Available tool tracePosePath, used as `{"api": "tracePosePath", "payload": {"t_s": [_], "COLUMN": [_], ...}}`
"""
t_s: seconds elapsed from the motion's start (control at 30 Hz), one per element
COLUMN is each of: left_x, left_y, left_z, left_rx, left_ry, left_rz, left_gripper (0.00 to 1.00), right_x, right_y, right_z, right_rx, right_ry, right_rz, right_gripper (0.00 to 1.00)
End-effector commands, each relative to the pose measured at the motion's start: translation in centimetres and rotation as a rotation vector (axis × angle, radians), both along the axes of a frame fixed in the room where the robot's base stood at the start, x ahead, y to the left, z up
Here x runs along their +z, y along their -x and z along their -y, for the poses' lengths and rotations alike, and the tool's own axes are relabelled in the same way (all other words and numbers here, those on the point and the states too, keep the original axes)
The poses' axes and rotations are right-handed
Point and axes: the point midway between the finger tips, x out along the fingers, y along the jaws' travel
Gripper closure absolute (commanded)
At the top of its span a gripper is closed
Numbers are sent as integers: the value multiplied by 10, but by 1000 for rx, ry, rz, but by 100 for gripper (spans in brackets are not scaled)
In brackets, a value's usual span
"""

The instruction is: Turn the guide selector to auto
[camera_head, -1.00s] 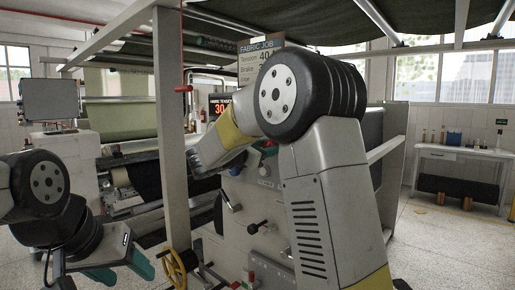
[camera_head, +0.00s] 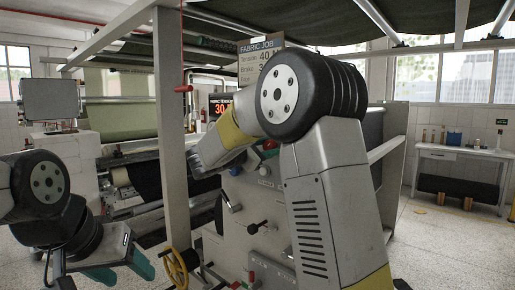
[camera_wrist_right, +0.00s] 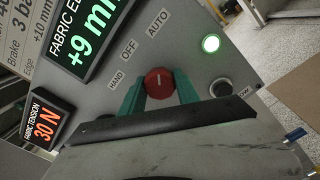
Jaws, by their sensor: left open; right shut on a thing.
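The guide selector is a red round knob (camera_wrist_right: 158,83) on a grey panel, seen in the right wrist view. The labels HAND (camera_wrist_right: 116,80), OFF (camera_wrist_right: 129,49) and AUTO (camera_wrist_right: 157,25) curve around its upper left side. A small pale mark on the knob runs roughly up the picture, about toward AUTO. My right gripper (camera_wrist_right: 158,92) is shut on the knob, with one green finger on each side. In the head view my right arm hides the gripper's hold. My left gripper (camera_head: 122,271) is open and empty at the lower left, well away from the panel.
Displays for fabric edge (camera_wrist_right: 88,35) and fabric tension (camera_wrist_right: 44,124) are on the left. In the head view, a yellow handwheel (camera_head: 178,268) and a frame post (camera_head: 170,130) stand between the arms.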

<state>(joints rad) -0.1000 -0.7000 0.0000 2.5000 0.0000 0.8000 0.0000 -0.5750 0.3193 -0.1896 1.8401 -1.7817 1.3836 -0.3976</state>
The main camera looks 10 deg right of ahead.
Motion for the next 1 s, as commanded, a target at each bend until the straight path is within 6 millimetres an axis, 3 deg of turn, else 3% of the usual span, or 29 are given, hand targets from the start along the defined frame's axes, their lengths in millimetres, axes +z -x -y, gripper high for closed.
{"api": "tracePosePath", "payload": {"t_s": [0.07,0.1,0.2,0.57,1.0], "left_x": [0,0,0,0,0], "left_y": [0,0,0,0,0], "left_z": [0,0,0,0,0], "left_rx": [0,0,0,0,0], "left_ry": [0,0,0,0,0], "left_rz": [0,0,0,0,0], "left_gripper": [44,44,44,44,44], "right_x": [0,0,0,0,0], "right_y": [0,0,0,2,43], "right_z": [-1,-1,-1,-4,-56], "right_rx": [1,1,1,1,2], "right_ry": [-2,-2,-2,-1,-1], "right_rz": [0,0,0,0,0], "right_gripper": [100,56,41,41,41]}}
